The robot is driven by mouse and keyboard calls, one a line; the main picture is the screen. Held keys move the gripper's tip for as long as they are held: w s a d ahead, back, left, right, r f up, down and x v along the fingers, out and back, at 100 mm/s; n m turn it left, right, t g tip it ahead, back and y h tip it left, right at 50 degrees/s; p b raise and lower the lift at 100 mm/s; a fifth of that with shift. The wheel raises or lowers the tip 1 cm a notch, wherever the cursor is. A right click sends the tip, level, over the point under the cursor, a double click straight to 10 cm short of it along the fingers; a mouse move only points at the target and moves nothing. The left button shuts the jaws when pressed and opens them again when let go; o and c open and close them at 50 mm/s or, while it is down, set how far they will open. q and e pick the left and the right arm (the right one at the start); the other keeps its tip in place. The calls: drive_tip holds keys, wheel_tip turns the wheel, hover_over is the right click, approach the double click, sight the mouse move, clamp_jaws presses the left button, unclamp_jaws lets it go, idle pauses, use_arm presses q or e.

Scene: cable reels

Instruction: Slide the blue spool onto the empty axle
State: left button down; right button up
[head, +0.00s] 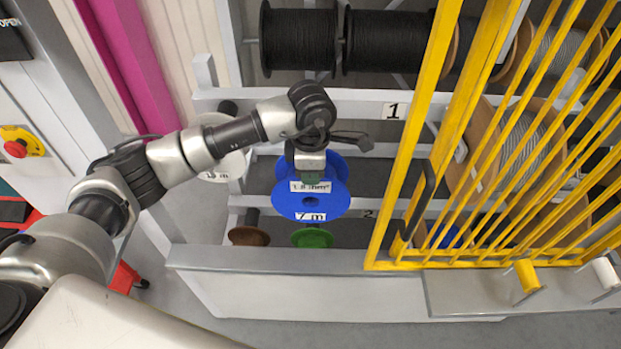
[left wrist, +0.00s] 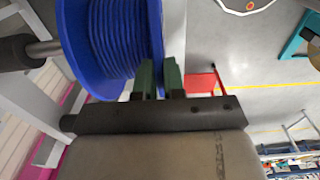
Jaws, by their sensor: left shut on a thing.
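The blue spool (head: 339,197) hangs in front of the rack, with its labelled flange tilted towards the head camera. It also shows in the left wrist view (left wrist: 108,40), wound with blue cable. My left gripper (head: 311,178) is shut on the spool's flange edge. Its green fingers (left wrist: 160,78) pinch that edge in the wrist view. A metal axle (left wrist: 45,49) with a dark end shows beside the spool at left there; I cannot tell whether they touch. In the head view a dark-tipped peg (head: 228,107) stands out left of the spool. My right gripper is out of view.
A white spool (head: 232,165) is at left; brown (head: 250,236) and green (head: 312,237) spools are below. A yellow barred gate (head: 414,140) stands close on the right. A grey ledge (head: 290,258) crosses the front.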

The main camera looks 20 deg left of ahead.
use_arm(q)
drive_tip(key=shift+w+a+b, duration=0.2)
drive_tip(key=shift+w+a, duration=0.1)
drive_tip(key=shift+w, duration=0.8)
drive_tip(key=shift+w+a+b, duration=0.2)
drive_tip(key=shift+w+a, duration=0.05)
drive_tip(key=shift+w, duration=0.8)
drive_tip(key=shift+w+a+b, duration=0.4)
drive_tip(key=shift+w+b, duration=0.5)
drive_tip(key=shift+w, duration=0.45)
drive_tip(key=shift+w+a+b, duration=0.4)
drive_tip(key=shift+w+b, duration=0.5)
drive_tip(key=shift+w, duration=0.5)
drive_tip(key=shift+w+a+b, duration=0.4)
drive_tip(key=shift+w+b, duration=0.5)
drive_tip(key=shift+w, duration=0.45)
drive_tip(key=shift+r, duration=0.1)
drive_tip(key=shift+f+b, duration=0.3)
drive_tip(key=shift+f, duration=0.1)
